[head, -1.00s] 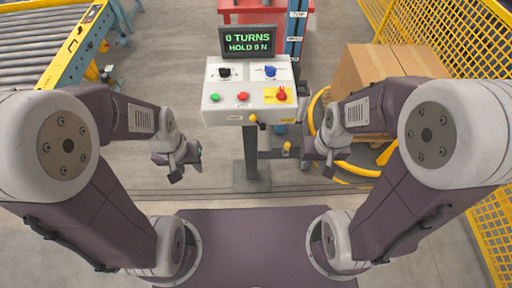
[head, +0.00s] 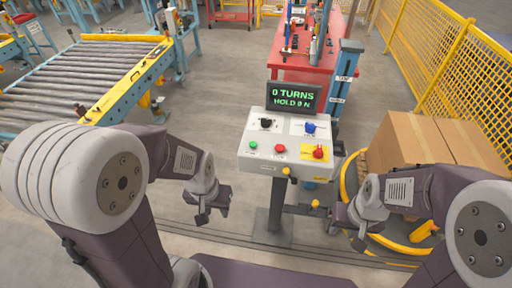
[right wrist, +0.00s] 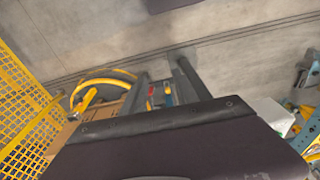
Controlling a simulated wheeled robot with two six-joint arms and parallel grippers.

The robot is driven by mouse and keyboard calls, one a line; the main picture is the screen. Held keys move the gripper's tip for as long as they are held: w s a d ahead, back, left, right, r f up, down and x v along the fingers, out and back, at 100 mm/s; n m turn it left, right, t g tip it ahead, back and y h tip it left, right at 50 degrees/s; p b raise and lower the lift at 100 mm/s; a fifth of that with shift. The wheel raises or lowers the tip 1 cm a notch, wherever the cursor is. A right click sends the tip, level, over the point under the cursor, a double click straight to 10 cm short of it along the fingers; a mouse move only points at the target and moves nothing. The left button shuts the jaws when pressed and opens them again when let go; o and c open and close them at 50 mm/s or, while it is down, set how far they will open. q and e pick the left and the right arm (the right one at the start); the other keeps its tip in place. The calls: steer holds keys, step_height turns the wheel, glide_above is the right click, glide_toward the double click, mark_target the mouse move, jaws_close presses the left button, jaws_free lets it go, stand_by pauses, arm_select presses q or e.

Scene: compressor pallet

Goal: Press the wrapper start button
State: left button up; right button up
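The control console (head: 285,136) is a light grey box on a dark post, with a screen (head: 293,97) reading "0 TURNS" and "HOLD 0 N". Its front row has a green button (head: 253,145), a red button (head: 279,149) and a red knob on a yellow plate (head: 318,153). Button labels are too small to read. My left gripper (head: 212,206) hangs left of and below the console, apart from it, its fingers apart and empty. My right gripper (head: 350,228) is right of and below the console, also apart and empty. The right wrist view does not show the buttons.
A roller conveyor (head: 80,80) stands at the left and a red table (head: 305,62) behind the console. Cardboard boxes (head: 418,143) stand on the yellow-ringed turntable (head: 352,200) at the right, by a yellow mesh fence (head: 440,70). Floor between conveyor and console is clear.

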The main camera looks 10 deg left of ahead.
stand_by(0.4)
jaws_close()
stand_by(1.6)
